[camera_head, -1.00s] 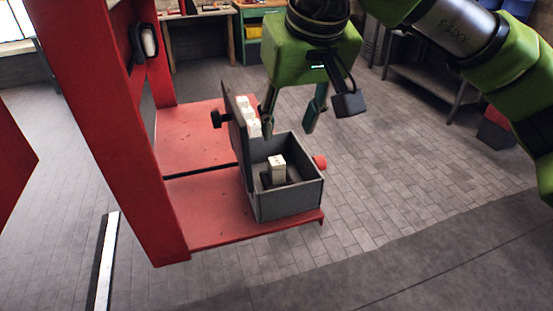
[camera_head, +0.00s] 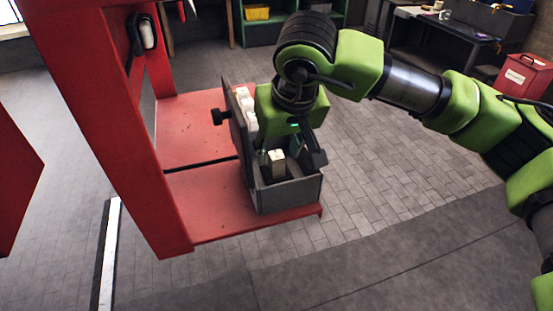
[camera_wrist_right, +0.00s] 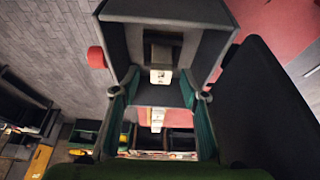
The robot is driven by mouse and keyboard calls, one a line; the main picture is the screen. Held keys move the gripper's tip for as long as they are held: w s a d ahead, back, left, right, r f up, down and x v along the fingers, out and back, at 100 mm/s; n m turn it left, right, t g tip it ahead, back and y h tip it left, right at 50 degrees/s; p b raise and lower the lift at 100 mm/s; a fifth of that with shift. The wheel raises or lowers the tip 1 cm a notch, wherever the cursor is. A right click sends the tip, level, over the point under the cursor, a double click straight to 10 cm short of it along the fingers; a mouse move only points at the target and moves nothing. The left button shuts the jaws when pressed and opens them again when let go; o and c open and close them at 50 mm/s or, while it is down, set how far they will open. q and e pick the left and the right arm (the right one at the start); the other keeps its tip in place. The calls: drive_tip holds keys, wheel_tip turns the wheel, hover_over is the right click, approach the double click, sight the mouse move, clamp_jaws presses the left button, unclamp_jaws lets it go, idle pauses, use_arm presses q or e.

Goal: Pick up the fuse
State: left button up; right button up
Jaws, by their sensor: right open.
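A white fuse (camera_head: 277,156) stands upright in a dark holder inside an open grey box (camera_head: 290,196). I cannot tell whether a finger touches the fuse. My left gripper is not in view.
The box rests on a red platform (camera_head: 205,208) beside a red upright post (camera_head: 105,120). The raised lid stands close to the right gripper's left side. A red bin (camera_head: 525,75) and workbenches are farther back. Tiled floor right of the platform is clear.

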sight(276, 154)
drive_tip(key=shift+x, duration=1.05)
drive_tip(key=shift+a+f, duration=0.1)
drive_tip(key=shift+f, duration=0.3)
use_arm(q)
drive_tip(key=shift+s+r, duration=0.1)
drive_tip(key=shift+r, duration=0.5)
use_arm(e)
clamp_jaws()
